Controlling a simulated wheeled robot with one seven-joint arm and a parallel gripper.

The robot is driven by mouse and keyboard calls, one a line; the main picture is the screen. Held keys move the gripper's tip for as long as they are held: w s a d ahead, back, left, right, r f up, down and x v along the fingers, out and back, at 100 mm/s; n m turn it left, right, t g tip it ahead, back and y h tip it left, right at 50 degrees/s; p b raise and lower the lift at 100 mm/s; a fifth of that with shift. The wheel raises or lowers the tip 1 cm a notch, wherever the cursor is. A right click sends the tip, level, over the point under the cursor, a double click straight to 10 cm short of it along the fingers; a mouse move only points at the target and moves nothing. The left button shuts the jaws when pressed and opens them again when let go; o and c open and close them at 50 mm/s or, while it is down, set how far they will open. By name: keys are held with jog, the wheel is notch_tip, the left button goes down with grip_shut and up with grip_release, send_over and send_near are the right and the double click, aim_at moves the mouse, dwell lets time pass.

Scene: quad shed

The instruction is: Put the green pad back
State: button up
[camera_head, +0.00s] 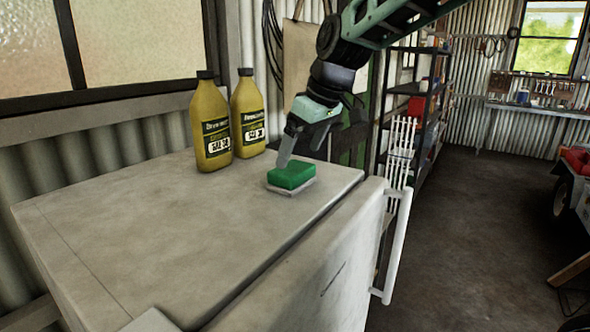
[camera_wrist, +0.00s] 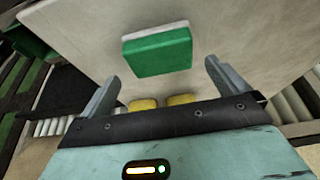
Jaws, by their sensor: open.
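The green pad (camera_head: 291,175) is a small block lying on a thin pale grey base (camera_head: 304,189) on the white cabinet top, near its right edge. In the wrist view the green pad (camera_wrist: 158,56) lies beyond the fingertips, roughly centred between them, with the pale base showing along its far edge. My gripper (camera_head: 288,160) comes down from the upper right, just behind and above the pad. It is open, and nothing shows between its fingers in the wrist view (camera_wrist: 162,72). Whether a finger touches the pad is unclear.
Two yellow oil bottles (camera_head: 211,122) (camera_head: 248,113) stand behind and left of the pad, near the corrugated wall. The front and left of the cabinet top (camera_head: 170,235) are mostly clear. A white handle (camera_head: 398,245) stands out on the cabinet's right side. Shelves (camera_head: 415,100) stand behind.

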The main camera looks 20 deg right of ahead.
jog(key=v, duration=0.6)
jog(key=shift+b, duration=0.4)
